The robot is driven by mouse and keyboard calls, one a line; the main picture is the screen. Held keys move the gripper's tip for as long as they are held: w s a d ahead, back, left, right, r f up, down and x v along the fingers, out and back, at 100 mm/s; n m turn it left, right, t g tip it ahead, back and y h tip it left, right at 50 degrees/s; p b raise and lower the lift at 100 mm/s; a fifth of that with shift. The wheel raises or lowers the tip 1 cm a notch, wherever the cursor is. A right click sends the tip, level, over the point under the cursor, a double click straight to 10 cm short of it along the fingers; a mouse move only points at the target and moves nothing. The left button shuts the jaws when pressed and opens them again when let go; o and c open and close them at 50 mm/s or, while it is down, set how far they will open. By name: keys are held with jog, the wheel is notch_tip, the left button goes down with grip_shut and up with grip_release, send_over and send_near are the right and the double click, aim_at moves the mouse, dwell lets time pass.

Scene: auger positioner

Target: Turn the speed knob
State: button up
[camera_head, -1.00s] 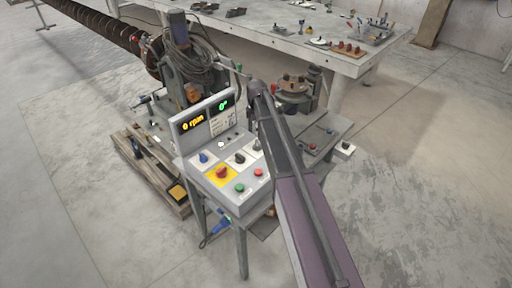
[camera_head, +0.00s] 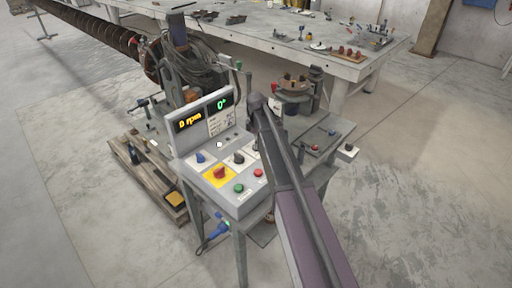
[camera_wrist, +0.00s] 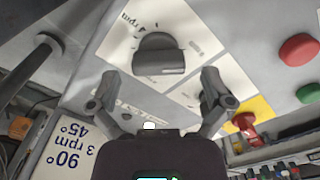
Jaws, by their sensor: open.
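The speed knob (camera_wrist: 158,53) is a dark knob on a white plate marked with rpm values, ahead of my gripper in the wrist view. In the head view, a black knob (camera_head: 239,158) on the control panel (camera_head: 205,184) appears to be the same one. My gripper (camera_wrist: 160,86) is open, with one finger on each side below the knob in the picture. I see nothing between the fingertips, and whether they touch the knob I cannot tell. In the head view my arm hides the gripper. The panel's displays (camera_head: 189,121) read 0 rpm and 0°.
Red (camera_wrist: 298,50) and green (camera_wrist: 307,93) buttons lie farther right. A blue knob (camera_head: 200,158) is left of the black one. A long workbench (camera_head: 290,45) stands behind.

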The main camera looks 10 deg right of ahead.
jog(key=shift+f+b, duration=0.35)
jog(key=shift+f, duration=0.2)
jog(key=c, duration=1.1)
jog(key=shift+a, duration=0.15)
